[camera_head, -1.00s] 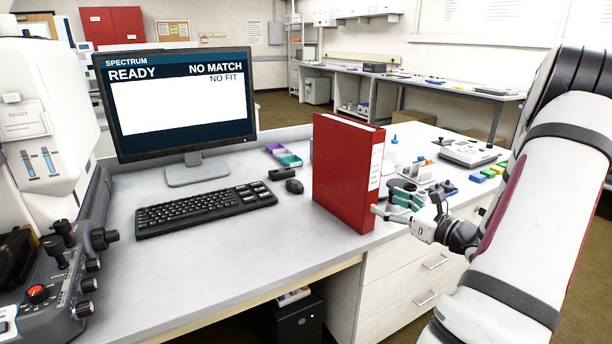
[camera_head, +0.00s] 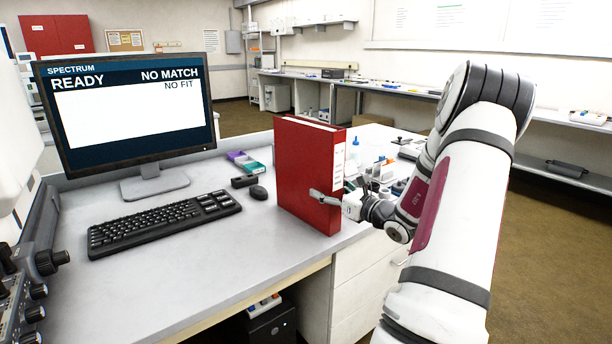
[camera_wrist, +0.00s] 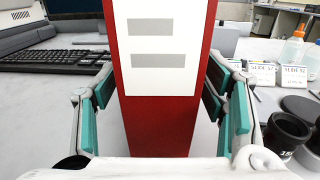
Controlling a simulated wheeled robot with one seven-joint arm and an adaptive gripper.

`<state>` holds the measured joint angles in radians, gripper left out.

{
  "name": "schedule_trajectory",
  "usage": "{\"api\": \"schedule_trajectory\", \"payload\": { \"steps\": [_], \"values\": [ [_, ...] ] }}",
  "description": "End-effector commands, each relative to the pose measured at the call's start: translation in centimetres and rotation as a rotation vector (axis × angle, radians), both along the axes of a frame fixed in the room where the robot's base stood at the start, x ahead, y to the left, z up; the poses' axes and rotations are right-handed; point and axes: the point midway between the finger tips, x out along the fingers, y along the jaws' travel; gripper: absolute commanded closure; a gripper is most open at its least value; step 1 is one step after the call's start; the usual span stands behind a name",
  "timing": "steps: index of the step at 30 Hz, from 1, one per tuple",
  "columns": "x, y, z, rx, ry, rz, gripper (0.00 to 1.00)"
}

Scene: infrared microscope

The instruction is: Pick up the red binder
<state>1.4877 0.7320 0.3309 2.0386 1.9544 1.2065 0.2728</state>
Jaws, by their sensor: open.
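The red binder (camera_head: 306,178) stands upright on the grey bench, right of the keyboard, with its white-labelled spine toward my gripper. In the wrist view the binder's spine (camera_wrist: 162,120) fills the middle, with a white label above and red below. My gripper (camera_head: 322,198) is at the binder's lower spine edge. Its teal-padded fingers (camera_wrist: 164,115) are open, one on each side of the binder. A gap shows on both sides between pads and binder.
A keyboard (camera_head: 162,222), mouse (camera_head: 258,192) and monitor (camera_head: 130,108) are left of the binder. Bottles, labelled cards (camera_wrist: 262,75) and a black cylinder (camera_wrist: 287,132) stand close on the right. The bench front edge is near the binder.

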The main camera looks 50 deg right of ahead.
Motion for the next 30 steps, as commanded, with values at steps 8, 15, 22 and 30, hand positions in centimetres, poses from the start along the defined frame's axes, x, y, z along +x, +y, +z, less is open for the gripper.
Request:
{"api": "schedule_trajectory", "payload": {
  "steps": [8,15,22,30],
  "values": [
    [2.8,-0.3,0.0,0.001,0.0,0.0,0.35],
    [2.8,-0.4,0.1,0.001,0.0,0.0,0.4],
    [2.8,-0.4,0.1,0.001,0.0,0.0,0.92],
    [2.9,-0.4,0.2,-0.001,-0.003,0.0,1.0]
  ]
}}
